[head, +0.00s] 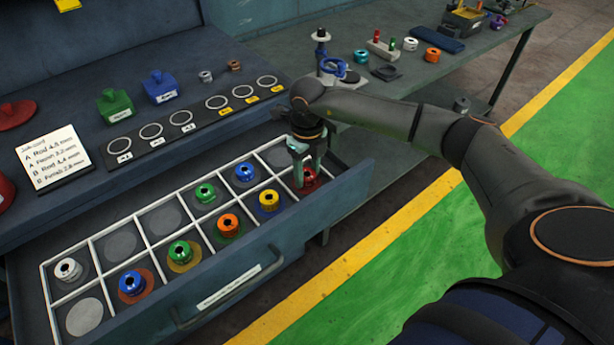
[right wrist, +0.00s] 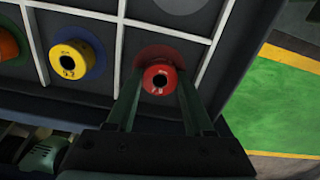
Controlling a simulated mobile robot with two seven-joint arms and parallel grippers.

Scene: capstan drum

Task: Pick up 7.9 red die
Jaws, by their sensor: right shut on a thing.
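The red die (head: 307,184) is at the right end of the open drawer, in the front corner compartment. In the right wrist view the red die (right wrist: 159,79) is a short ring with a dark centre hole, above a dark red round spot (right wrist: 163,54). My right gripper (head: 301,160) comes down from above and is shut on the red die, one finger on each side. The same gripper (right wrist: 157,95) shows in the wrist view. I cannot tell whether the die touches the drawer floor. My left gripper is not in view.
The drawer (head: 345,194) has white dividers. A yellow die (head: 269,200) stands in the compartment beside the red one, and a blue die (head: 244,172) is behind it. Several other dies stand further left. A ring board (head: 196,122) lies on the bench behind.

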